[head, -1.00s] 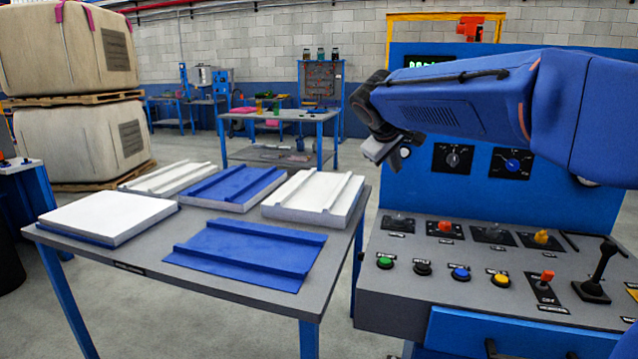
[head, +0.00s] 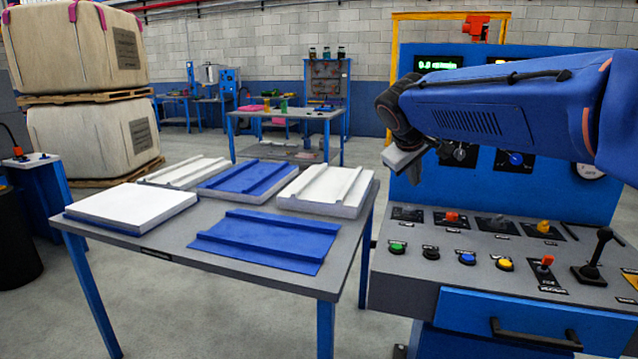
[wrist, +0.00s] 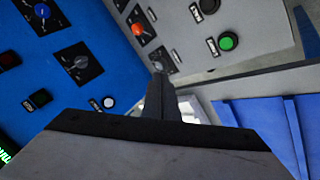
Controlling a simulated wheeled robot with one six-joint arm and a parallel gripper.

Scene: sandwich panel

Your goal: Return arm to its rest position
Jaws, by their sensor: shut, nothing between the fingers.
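My blue arm (head: 500,105) reaches in from the right in the head view, in front of the blue control panel (head: 590,205). My gripper (head: 405,160) is at its left end, with only part of it visible there. In the wrist view my gripper (wrist: 160,80) points toward the console, its dark fingers together with nothing between them. It is apart from the buttons and knobs. The green button (wrist: 228,42) and the orange-red switch (wrist: 138,29) show beyond the fingers.
The grey console (head: 420,275) holds several buttons, switches and a black joystick (head: 595,255). A table (head: 180,250) to the left bears white and blue panels. A drawer handle (head: 535,335) juts from the console front. Open floor lies around the table.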

